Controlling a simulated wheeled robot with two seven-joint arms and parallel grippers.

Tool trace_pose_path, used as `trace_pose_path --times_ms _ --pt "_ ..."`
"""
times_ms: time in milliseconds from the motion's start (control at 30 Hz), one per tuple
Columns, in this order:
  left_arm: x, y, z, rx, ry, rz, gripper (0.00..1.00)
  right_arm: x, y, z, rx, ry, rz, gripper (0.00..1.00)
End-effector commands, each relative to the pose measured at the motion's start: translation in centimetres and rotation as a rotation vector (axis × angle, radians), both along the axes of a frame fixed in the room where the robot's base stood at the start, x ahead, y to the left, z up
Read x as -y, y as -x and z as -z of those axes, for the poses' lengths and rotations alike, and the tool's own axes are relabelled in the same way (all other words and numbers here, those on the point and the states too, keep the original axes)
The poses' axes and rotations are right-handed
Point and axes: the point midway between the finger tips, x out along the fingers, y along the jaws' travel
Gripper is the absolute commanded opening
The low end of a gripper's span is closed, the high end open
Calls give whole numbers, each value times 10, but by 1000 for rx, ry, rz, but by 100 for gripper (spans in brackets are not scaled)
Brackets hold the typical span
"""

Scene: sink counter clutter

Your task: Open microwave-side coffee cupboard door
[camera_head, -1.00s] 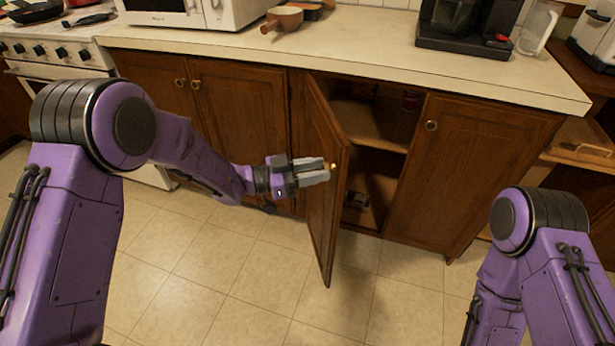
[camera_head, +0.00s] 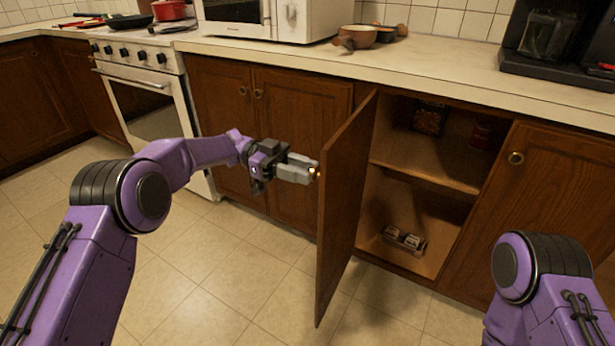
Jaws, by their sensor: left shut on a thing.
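The cupboard door (camera_head: 345,205) under the counter stands swung well out toward me, hinged on its left side. Its knob (camera_head: 317,173) is on the outer face near the free edge. My left gripper (camera_head: 312,172) is shut on this knob, with its fingers hiding most of it. Inside the open cupboard (camera_head: 420,170) are two levels, with a dark package (camera_head: 429,118) and a red can (camera_head: 483,134) on the shelf and a small box (camera_head: 404,239) on the floor. My right arm shows at the lower right, but its gripper is out of view.
The microwave (camera_head: 275,20) and a coffee machine (camera_head: 560,45) stand on the counter (camera_head: 430,62). Closed cupboard doors flank the opening, the right one (camera_head: 525,205) with its own knob. The oven (camera_head: 150,105) is at the left. The tiled floor (camera_head: 240,265) before the cupboards is clear.

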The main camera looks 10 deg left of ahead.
Motion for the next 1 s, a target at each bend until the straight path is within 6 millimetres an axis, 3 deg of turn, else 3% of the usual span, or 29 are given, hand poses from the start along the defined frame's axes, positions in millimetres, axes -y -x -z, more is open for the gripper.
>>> trace_pose_path --times_ms 367,400,467,767,867,1000 --pt "-3 0 -2 2 4 -2 0 0 0 0 0 0 0 43" --pt "-3 0 -2 2 4 -1 44 0 0 0 0 0 0 43" --pt "-2 0 -2 2 4 -1 60 0 0 0 0 0 0 43" --pt "0 0 -3 1 3 2 60 0 0 0 0 0 0 43" --pt "-1 0 -16 2 2 2 60 0 0 -4 0 0 0 43" --pt "0 9 -47 2 3 2 60 0 0 -10 0 0 0 43"
